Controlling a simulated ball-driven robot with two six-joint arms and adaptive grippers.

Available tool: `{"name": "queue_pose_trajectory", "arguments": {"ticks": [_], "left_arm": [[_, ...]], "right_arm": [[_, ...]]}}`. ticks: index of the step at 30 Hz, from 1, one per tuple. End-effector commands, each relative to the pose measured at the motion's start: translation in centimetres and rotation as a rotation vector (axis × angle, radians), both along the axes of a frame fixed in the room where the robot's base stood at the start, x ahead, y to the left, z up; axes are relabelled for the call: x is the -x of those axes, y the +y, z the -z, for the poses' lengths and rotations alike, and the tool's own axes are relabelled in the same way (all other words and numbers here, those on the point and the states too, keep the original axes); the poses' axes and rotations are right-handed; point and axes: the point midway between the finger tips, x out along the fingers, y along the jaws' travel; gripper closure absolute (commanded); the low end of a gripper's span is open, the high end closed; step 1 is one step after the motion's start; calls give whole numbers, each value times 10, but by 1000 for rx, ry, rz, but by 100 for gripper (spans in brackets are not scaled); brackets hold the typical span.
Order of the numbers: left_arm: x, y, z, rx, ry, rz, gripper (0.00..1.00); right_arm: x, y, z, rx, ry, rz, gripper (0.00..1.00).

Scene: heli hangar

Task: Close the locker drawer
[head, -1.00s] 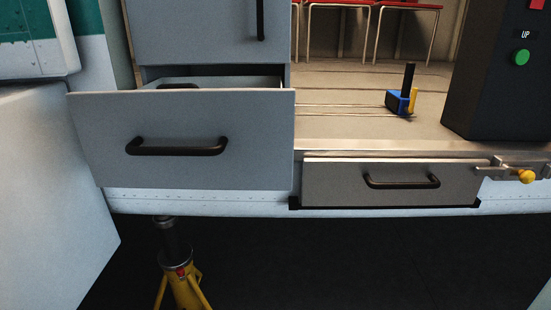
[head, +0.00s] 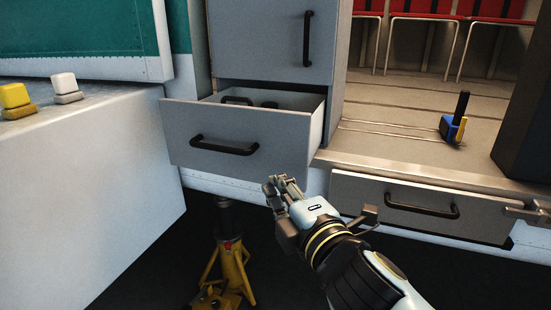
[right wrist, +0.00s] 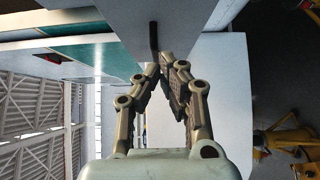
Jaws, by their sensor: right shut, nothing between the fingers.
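The locker drawer (head: 240,150) is a grey drawer with a black bar handle (head: 225,145). It stands pulled out of the grey locker (head: 265,45), and dark items show inside behind its front. In the right wrist view the fingers (right wrist: 164,74) come together just below a grey panel (right wrist: 125,18) with a dark handle (right wrist: 153,40), which looks like the drawer front. My left gripper is not in view.
A lower grey drawer (head: 380,205) sits under the cabin floor's edge at right. A yellow jack stand (head: 228,270) stands below. A pale block (head: 80,175) with yellow and white knobs is at left. A blue tool (head: 452,128) stands on the cabin floor.

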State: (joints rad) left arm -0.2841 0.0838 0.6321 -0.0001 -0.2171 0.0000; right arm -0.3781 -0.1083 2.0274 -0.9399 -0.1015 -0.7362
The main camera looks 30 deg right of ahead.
Motion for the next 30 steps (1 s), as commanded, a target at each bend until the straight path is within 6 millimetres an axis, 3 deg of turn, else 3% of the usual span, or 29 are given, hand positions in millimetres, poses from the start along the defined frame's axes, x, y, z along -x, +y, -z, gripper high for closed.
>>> {"name": "queue_pose_trajectory", "arguments": {"ticks": [6, 10, 18, 30], "left_arm": [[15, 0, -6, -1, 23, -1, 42], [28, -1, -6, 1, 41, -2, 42], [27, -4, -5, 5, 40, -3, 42], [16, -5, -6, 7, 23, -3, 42]], "right_arm": [[-49, -6, -2, -1, -3, -1, 100], [-68, -18, -1, 4, -1, -2, 100], [-82, -38, 0, -1, 0, 0, 100], [-83, -39, 0, -2, 1, 0, 100]]}}
